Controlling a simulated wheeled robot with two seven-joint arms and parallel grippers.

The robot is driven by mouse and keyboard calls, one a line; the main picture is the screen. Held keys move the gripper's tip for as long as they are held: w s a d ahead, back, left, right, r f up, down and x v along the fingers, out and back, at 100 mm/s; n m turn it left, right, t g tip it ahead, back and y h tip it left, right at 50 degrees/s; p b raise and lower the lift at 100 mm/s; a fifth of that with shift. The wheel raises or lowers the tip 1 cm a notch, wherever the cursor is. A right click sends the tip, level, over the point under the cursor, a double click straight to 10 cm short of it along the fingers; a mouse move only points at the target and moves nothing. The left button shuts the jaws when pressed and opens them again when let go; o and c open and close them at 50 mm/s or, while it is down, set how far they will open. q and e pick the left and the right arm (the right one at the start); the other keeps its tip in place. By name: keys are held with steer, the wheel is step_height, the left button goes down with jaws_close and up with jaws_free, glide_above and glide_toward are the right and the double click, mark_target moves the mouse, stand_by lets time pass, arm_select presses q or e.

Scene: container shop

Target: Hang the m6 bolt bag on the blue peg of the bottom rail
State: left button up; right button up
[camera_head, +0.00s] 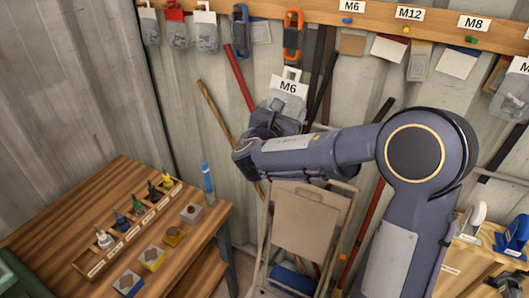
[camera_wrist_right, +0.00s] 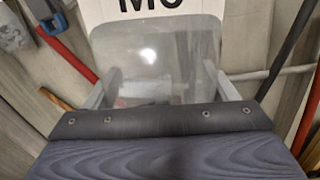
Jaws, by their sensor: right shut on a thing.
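The M6 bolt bag (camera_head: 288,87) has a white header card with a hanging loop on top and a clear grey pouch. My right gripper (camera_head: 273,117) is shut on the pouch and holds the bag roughly upright in front of the wall, below the wooden rail (camera_head: 330,13). In the right wrist view the clear pouch (camera_wrist_right: 155,50) fills the space between the fingers (camera_wrist_right: 160,92), with its label cut off at the top. The blue peg (camera_head: 347,20) is on the rail under the M6 label (camera_head: 352,6), up and right of the bag. It looks empty. My left gripper is out of view.
An orange carabiner (camera_head: 292,35) and a blue one (camera_head: 240,30) hang left of the blue peg. More bags and coloured pegs follow along the rail. A wooden workbench (camera_head: 75,205) with bottles and small boxes stands lower left. A folding chair (camera_head: 307,215) is below my arm.

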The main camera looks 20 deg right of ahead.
steer(key=s+d+r+m+g+h+b, duration=0.2)
steer(key=s+d+r+b, duration=0.15)
steer(key=d+r, duration=0.65)
steer(key=shift+w+a+r+p+x, duration=0.15)
steer(key=shift+w+a+p+x, duration=0.1)
steer(key=shift+x, duration=1.05)
steer(key=shift+w+a+r+p+x, duration=0.1)
steer(key=shift+w+p+x, duration=0.15)
steer(key=shift+x, duration=1)
steer(key=shift+w+a+r+p+x, duration=0.2)
steer(key=shift+p+x, duration=0.1)
steer(key=shift+x, duration=1)
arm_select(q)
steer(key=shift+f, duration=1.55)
arm_select(e)
steer(key=shift+w+d+f, duration=0.35)
steer(key=shift+w+d, duration=0.1)
steer(key=shift+d, duration=0.15)
steer(key=o, duration=1)
